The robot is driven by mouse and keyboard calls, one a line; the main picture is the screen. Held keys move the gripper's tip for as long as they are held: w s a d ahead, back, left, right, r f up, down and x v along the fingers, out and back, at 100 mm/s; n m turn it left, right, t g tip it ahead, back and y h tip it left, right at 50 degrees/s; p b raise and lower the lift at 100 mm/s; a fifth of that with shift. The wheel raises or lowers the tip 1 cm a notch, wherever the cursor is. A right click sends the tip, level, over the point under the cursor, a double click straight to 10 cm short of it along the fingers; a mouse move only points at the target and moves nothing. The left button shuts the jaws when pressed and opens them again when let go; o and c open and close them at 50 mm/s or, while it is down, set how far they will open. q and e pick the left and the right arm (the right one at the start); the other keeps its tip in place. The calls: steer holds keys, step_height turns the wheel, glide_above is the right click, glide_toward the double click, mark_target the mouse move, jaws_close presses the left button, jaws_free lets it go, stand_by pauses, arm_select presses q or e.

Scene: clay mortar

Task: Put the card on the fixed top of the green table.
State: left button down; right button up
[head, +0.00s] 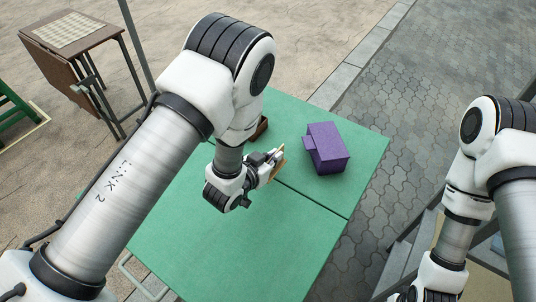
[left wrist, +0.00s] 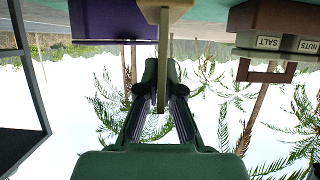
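The green table (head: 225,240) has a dark seam (head: 312,199) dividing its top into a near part and a far part. My left gripper (head: 273,166) is above the table, around the seam as the head view shows it. It is shut on a thin tan card (head: 279,163). In the left wrist view, the card (left wrist: 163,60) shows nearly edge-on between the fingertips (left wrist: 162,95). The card looks clear of the tabletop. My right gripper (head: 412,294) is at the bottom edge, mostly cut off, and its fingers cannot be made out.
A purple box (head: 328,149) stands on the far part of the table. A brown holder (head: 262,128), partly behind my left arm, carries labels NUTS and SALT (left wrist: 285,43). A brown table with a checkered top (head: 70,32) stands at upper left. The near green part is clear.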

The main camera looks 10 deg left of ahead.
arm_select(q)
steer(key=w+a, duration=0.1)
steer(key=w, duration=0.1)
steer(key=w+a+b, duration=0.1)
steer(key=w, duration=0.2)
steer(key=w+a+b, duration=0.1)
steer(key=w, duration=0.2)
steer(key=shift+w+a+f, duration=0.15)
steer(key=shift+a+f, duration=0.2)
steer(key=shift+f, duration=0.05)
step_height(320, 180, down, 3)
steer(key=shift+r+b, duration=0.1)
steer(key=shift+b, duration=1.15)
steer(key=shift+d+f+b, duration=0.1)
steer(key=shift+f+b, duration=0.2)
steer(key=shift+f, duration=0.05)
steer(key=shift+w+r, duration=0.1)
steer(key=c, duration=1.3)
jaws_free()
